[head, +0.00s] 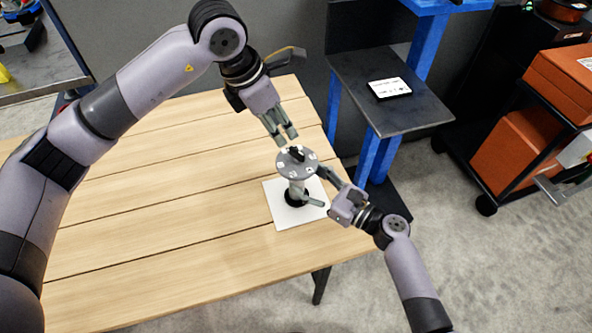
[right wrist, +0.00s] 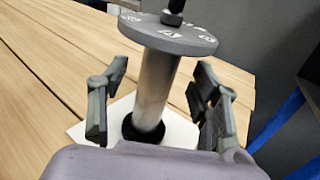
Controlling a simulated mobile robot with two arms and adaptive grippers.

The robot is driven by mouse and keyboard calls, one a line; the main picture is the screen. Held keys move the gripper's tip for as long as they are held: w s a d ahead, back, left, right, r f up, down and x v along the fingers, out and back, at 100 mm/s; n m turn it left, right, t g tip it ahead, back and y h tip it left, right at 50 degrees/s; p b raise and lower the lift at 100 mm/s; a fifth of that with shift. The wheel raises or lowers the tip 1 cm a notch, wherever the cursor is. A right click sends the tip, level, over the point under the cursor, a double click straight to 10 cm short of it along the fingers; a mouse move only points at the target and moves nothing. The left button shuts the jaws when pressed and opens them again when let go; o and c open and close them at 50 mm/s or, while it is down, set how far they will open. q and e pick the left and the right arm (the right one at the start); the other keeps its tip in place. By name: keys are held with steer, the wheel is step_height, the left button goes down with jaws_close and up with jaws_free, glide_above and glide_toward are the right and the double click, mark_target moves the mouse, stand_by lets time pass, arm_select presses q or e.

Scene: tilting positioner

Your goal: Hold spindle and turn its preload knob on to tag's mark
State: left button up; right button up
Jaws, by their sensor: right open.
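The spindle is a pale metal post (head: 297,188) standing upright in a black collar on a white square plate (head: 285,214). On top is a grey disc (head: 284,168) with white marks around its rim, and a black knob (head: 296,153) at its centre. The marks are too small to read surely. My left gripper (head: 284,139) is open just above the knob, pointing down, apart from it. My right gripper (head: 319,188) is open at the post's right side. In the right wrist view its fingers (right wrist: 154,106) stand either side of the post (right wrist: 155,90), below the disc, with gaps showing.
A white card with dark print (head: 389,87), perhaps the tag, lies on a dark shelf (head: 425,111) with blue legs behind the table. The wooden table (head: 170,220) is clear to the left. A black cart with orange boxes (head: 512,155) stands at the right.

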mark_target(296, 172)
steer(key=shift+x, duration=2.05)
steer(key=shift+c, duration=0.2)
jaws_close()
